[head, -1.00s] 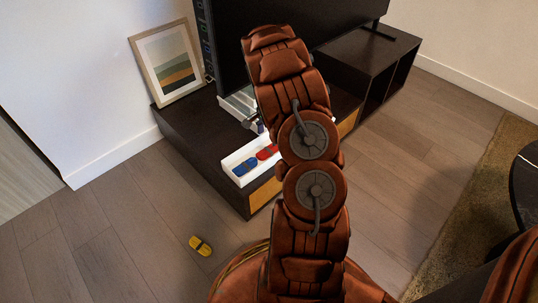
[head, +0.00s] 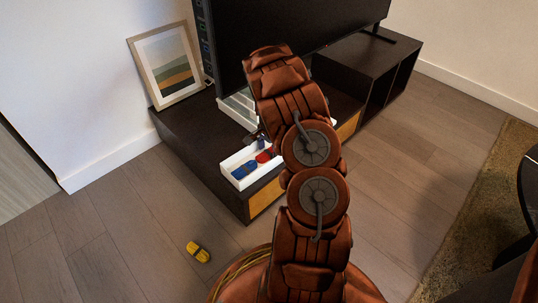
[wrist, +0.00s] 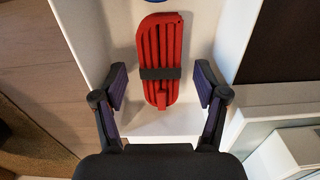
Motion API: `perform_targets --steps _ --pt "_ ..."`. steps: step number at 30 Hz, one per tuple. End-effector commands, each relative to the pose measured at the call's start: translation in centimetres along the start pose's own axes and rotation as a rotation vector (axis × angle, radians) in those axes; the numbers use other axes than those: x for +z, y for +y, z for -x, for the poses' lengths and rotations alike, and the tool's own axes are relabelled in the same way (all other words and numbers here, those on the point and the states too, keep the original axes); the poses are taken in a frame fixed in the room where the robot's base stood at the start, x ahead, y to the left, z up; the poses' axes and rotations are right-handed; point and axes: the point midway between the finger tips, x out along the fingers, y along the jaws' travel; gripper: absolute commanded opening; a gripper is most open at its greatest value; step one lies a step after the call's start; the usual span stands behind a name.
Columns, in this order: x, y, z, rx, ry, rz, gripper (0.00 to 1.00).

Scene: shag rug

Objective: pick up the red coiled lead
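The red coiled lead (wrist: 159,52) lies in a white tray (wrist: 207,50), bound by a dark band across its middle. In the wrist view it lies lengthwise between and ahead of the fingers of my gripper (wrist: 160,88). The gripper is open, with a finger on each side, and neither finger visibly touches the lead. In the head view the lead (head: 264,156) shows as a small red patch in the tray (head: 228,165), partly hidden by my gripper and arm.
A blue coiled item (head: 244,170) lies beside the red lead in the tray, which stands on a dark TV cabinet (head: 196,152). A TV (head: 280,35) and a framed picture (head: 168,65) stand behind. A yellow item (head: 198,251) lies on the floor.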

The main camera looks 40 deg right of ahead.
Motion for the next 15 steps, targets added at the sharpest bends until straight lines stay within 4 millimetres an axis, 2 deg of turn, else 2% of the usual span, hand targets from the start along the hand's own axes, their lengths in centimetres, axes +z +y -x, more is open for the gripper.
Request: perform_targets --steps 2,15 --pt "0.01 -0.01 0.02 0.000 0.000 0.000 0.62" --pt "0.02 -0.03 0.02 0.000 0.000 0.000 0.17"
